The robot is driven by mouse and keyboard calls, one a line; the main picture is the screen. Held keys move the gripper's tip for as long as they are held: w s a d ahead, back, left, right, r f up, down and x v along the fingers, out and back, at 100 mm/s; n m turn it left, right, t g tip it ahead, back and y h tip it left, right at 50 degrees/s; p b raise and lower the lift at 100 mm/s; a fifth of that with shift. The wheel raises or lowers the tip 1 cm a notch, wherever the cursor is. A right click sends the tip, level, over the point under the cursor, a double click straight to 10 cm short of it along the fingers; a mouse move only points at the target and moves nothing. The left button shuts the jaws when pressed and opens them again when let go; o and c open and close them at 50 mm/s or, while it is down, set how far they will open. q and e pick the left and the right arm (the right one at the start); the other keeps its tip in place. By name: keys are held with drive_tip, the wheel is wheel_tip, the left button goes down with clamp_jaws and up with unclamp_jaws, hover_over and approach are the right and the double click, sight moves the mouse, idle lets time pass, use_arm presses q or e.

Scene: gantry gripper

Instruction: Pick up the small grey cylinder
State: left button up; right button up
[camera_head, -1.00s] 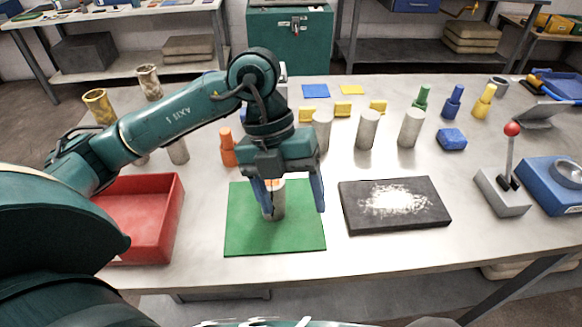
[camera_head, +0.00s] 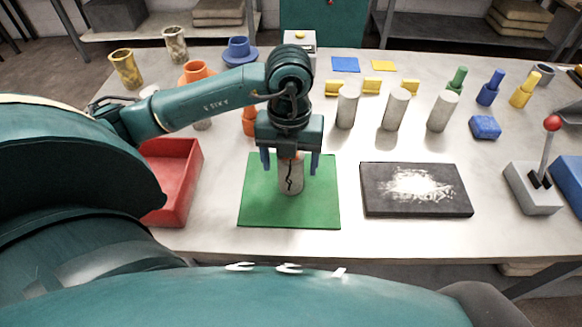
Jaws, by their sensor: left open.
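A grey cylinder (camera_head: 291,183) with a dark crack down its side stands upright on the green mat (camera_head: 318,212). My left gripper (camera_head: 290,166) is open above it, with one finger at each side of its upper part. Gaps show between the fingers and the cylinder, and the gripper body hides its top. Several other plain grey cylinders stand in a row farther back: one at the left (camera_head: 347,108), one in the middle (camera_head: 395,110) and one at the right (camera_head: 441,112). My right gripper is not in view.
A red tray (camera_head: 190,185) lies left of the mat, under my left arm. A dark slab (camera_head: 416,190) with a white patch lies to the right, then a red-knobbed lever box (camera_head: 535,190). Bare table separates mat and slab.

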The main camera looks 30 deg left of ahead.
use_arm(q)
wheel_tip(320, 180, down, 3)
drive_tip(key=shift+w+f, duration=0.1)
drive_tip(key=shift+w, duration=0.05)
drive_tip(key=shift+c, duration=0.2)
drive_tip(key=c, duration=1.3)
